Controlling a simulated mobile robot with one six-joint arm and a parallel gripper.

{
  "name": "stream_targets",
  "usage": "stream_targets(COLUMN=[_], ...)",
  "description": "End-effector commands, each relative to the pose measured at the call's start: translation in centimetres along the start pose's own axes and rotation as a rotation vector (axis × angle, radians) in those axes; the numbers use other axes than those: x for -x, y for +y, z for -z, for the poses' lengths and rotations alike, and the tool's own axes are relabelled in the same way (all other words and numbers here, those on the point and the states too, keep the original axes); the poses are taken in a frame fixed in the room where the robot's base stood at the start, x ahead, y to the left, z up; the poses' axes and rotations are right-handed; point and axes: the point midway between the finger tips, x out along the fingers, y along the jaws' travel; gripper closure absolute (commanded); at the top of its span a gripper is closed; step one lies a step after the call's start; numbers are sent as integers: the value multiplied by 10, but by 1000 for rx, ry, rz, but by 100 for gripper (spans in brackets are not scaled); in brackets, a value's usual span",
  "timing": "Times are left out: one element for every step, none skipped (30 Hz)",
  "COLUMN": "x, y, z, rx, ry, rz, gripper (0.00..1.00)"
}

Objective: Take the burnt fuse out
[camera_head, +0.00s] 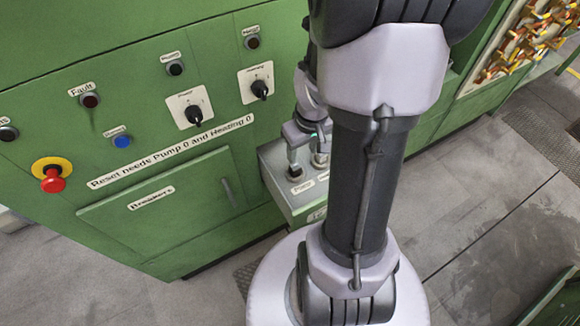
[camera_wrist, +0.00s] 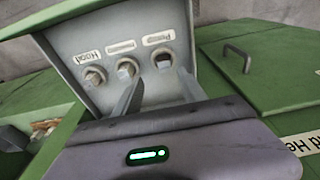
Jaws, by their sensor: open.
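In the wrist view three fuses sit in a row on a grey panel (camera_wrist: 75,45), and their labels appear upside down. The fuse labelled Pump (camera_wrist: 162,58) looks darker than the middle fuse (camera_wrist: 127,67) and the Heat fuse (camera_wrist: 94,77). My gripper (camera_wrist: 161,76) is open and empty. Its two fingers point at the panel, one on either side of the Pump fuse; I cannot tell whether they touch it. In the head view my gripper (camera_head: 306,160) is at the grey fuse box (camera_head: 285,197), and my arm hides part of the box.
The green cabinet (camera_head: 100,50) carries knobs, lamps and a red emergency button (camera_head: 53,180). A closed Breakers door (camera_head: 165,200) with a handle is left of the fuse box. Colourful parts on a rack (camera_head: 520,45) stand at the upper right. Grey floor lies open at right.

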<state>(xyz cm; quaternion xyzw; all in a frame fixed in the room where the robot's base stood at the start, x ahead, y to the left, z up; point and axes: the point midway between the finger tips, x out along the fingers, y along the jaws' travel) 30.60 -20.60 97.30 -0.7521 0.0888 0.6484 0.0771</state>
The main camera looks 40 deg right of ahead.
Motion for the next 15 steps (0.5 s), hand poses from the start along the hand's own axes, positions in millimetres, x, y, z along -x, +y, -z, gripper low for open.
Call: stream_targets(x=[-19,-26,-33,-37,-40,-43,-45,-47,-50,-54,-58,-66,-73,-79,-88], y=[-1,-1,-1,-1,0,0,0,-1,-1,-2,-3,-5,-7,-8,-8], z=[-1,-1,-1,0,0,0,0,1,1,2,3,4,5,6,6], rx=[0,0,1,0,0,0,0,1,1,1,1,2,2,2,0], ry=[-3,-2,-1,-1,0,1,1,0,0,1,1,0,-1,-1,-1], rz=[2,1,1,1,0,0,0,0,0,0,0,0,1,1,1], gripper=[51,51,51,51,51,51,51,51,51,51,51,51,51,51,51])
